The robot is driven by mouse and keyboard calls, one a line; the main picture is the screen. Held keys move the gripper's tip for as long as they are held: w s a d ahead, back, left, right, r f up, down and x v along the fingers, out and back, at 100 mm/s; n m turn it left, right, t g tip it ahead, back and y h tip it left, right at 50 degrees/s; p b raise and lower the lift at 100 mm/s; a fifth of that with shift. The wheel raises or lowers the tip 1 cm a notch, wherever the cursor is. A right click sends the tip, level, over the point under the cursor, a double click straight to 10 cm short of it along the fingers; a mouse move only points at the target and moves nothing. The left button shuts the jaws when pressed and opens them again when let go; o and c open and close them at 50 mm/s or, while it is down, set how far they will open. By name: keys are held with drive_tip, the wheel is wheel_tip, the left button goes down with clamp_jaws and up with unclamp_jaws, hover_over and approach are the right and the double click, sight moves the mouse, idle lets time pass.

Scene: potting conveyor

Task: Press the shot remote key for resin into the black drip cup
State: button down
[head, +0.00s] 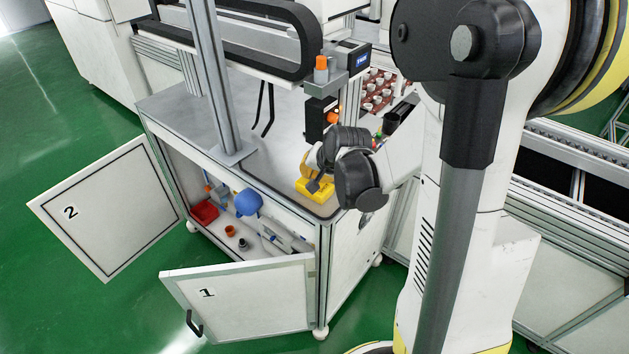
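My gripper (317,172) is over the right front part of the grey worktop, close above a yellow object (304,187). The gripper and wrist partly cover this object, so I cannot tell whether they touch or whether a key shows on it. The fingers are too small and overlapped to tell open from shut. A dark cylindrical cup-like thing (393,122) stands behind the wrist at the right; I cannot tell whether it is the drip cup. A black upright unit (318,118) with orange parts stands behind the gripper. No resin is visible.
Cabinet doors 2 (110,208) and 1 (240,300) stand open. Inside are a red tray (204,213), a blue round object (248,203) and an orange cup (230,231). A reddish rack of small white cups (377,90) lies behind.

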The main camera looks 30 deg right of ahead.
drive_tip(key=shift+r+p, duration=0.7)
drive_tip(key=shift+r, duration=0.2)
drive_tip(key=shift+r, duration=0.1)
wheel_tip(320, 180, up, 5)
drive_tip(key=p, duration=0.4)
drive_tip(key=shift+a, duration=0.1)
idle(0.6)
drive_tip(key=s+a+r+n, duration=0.5)
drive_tip(key=s+a, duration=0.2)
drive_tip(key=s, duration=0.2)
drive_tip(key=s+a+r+n, duration=0.4)
drive_tip(key=s+a, duration=0.4)
drive_tip(key=s, duration=0.2)
drive_tip(key=shift+r+n+y+b, duration=0.3)
drive_tip(key=shift+r+n+b, duration=0.05)
drive_tip(key=shift+r+n, duration=0.1)
